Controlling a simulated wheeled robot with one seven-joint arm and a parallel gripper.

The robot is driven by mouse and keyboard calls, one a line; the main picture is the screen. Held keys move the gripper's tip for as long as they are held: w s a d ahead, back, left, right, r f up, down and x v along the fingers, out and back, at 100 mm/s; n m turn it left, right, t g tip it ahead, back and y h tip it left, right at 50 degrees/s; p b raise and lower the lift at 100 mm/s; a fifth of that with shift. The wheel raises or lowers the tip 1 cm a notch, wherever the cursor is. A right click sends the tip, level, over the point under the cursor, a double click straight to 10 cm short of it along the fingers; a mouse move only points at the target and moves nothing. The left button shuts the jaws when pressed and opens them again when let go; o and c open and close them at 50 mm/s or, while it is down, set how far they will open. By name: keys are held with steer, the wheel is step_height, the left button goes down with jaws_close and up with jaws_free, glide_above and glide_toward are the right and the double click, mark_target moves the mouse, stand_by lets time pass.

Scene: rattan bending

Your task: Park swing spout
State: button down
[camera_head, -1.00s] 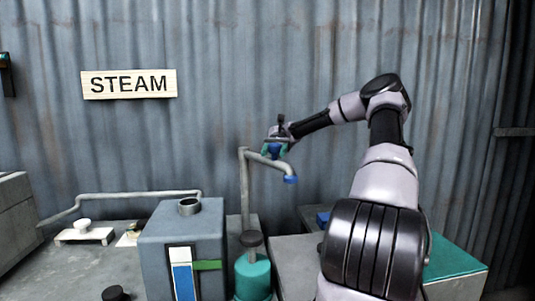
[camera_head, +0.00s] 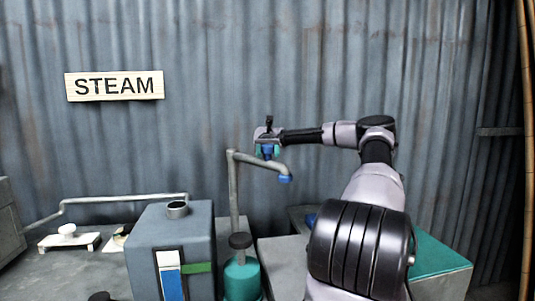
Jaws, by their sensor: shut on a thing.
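The swing spout (camera_head: 248,160) is a grey pipe arm on top of a thin upright post (camera_head: 233,195). It reaches to the right and ends in a blue downturned tip (camera_head: 285,179). My gripper (camera_head: 267,153) is at the spout's middle, with its blue and teal parts around the pipe, and it is shut on the spout. The fingertips are small in this view and partly hide the pipe.
A blue-grey box (camera_head: 172,235) with a round collar (camera_head: 177,209) on top stands left of the post. A teal bottle (camera_head: 242,275) with a dark cap stands in front of the post. A teal-topped surface (camera_head: 440,265) lies to the right. A corrugated wall (camera_head: 300,60) with a STEAM sign (camera_head: 114,86) closes the back.

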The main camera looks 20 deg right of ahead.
steer(key=shift+c, duration=1.7)
jaws_free()
step_height(320, 180, up, 10)
